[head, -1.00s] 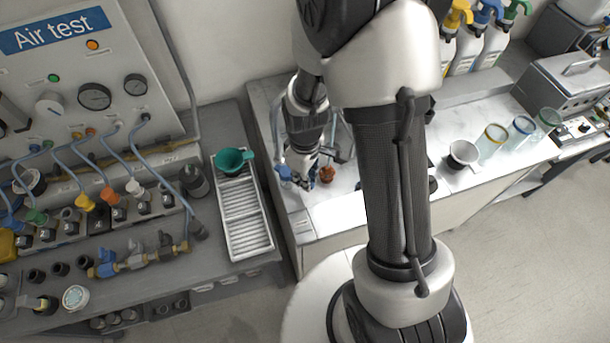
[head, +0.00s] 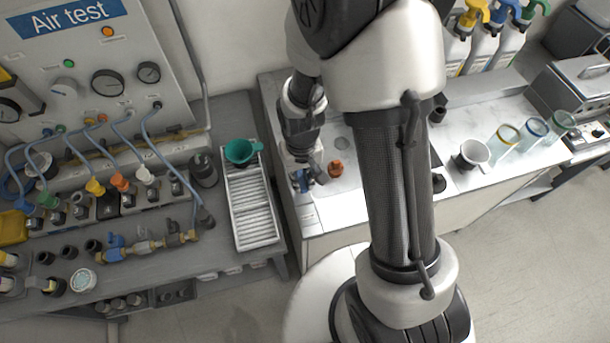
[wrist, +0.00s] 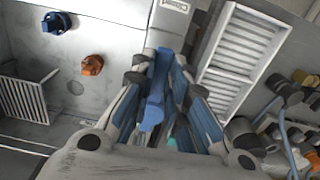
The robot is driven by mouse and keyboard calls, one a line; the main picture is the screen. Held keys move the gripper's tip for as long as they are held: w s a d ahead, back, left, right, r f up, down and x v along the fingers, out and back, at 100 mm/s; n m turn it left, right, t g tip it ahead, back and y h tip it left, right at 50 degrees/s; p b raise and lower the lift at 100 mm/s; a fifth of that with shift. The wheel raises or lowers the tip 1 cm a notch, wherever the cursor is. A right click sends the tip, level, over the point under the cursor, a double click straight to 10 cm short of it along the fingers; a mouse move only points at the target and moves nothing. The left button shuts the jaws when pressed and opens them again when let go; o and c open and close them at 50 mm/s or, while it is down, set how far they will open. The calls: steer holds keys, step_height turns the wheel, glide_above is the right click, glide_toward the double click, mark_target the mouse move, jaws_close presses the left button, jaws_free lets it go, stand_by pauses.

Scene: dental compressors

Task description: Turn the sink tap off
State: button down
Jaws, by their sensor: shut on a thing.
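A blue tap lever (wrist: 154,96) lies between the fingers of my gripper (wrist: 160,100) in the wrist view. My gripper is shut on it. The finger pads are also blue, so lever and pads are hard to tell apart in the head view, where my gripper (head: 306,181) is small at the left end of the sink counter. A white plate with a partly hidden label reading "Closed" (wrist: 174,8) lies just beyond the lever. The tap's body and spout are mostly hidden by my gripper.
An orange knob (head: 336,168) stands beside my gripper; a blue knob (wrist: 56,22) shows farther off.

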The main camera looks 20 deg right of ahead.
steer(key=shift+a+m, duration=0.15)
steer(key=shift+m, duration=0.15)
steer(key=c, duration=1.6)
jaws_free()
steer(key=shift+o, duration=0.2)
step_height(320, 180, up, 12)
